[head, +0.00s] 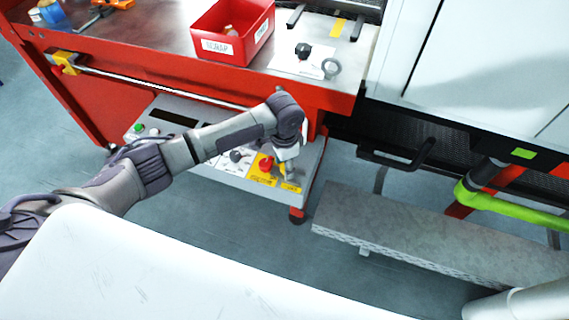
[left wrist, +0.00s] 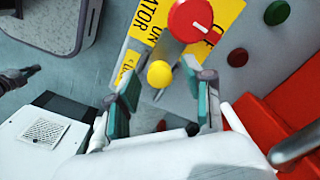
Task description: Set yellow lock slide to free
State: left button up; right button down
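A yellow ball knob (left wrist: 159,74), which looks like the lock slide's handle, stands out from the grey control panel (head: 311,165) in the left wrist view. A yellow label strip (left wrist: 127,66) lies beside it; its lettering is too small to read. My left gripper (head: 286,172) is down at the panel's right end. In the left wrist view its teal-padded fingers (left wrist: 160,103) are apart, with the knob just beyond the gap between them. I cannot tell whether either finger touches it. In the head view the gripper hides the knob.
Green (left wrist: 277,13) and red buttons are nearby. The red bench (head: 310,92) overhangs the panel, with a red scrap bin (head: 232,47) on top. A grey step (head: 430,232) lies to the right.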

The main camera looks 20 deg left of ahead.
pick_arm(q)
grip_shut()
jog(key=shift+d+r, duration=0.1)
jog(key=d+p, duration=0.1)
jog(key=d, duration=0.2)
jog(key=shift+d, duration=0.35)
jog(key=shift+o, duration=0.4)
grip_release()
jog(key=shift+d, duration=0.1)
jog(key=shift+r, duration=0.15)
notch_tip(320, 180, up, 12)
jog(key=shift+f, duration=0.2)
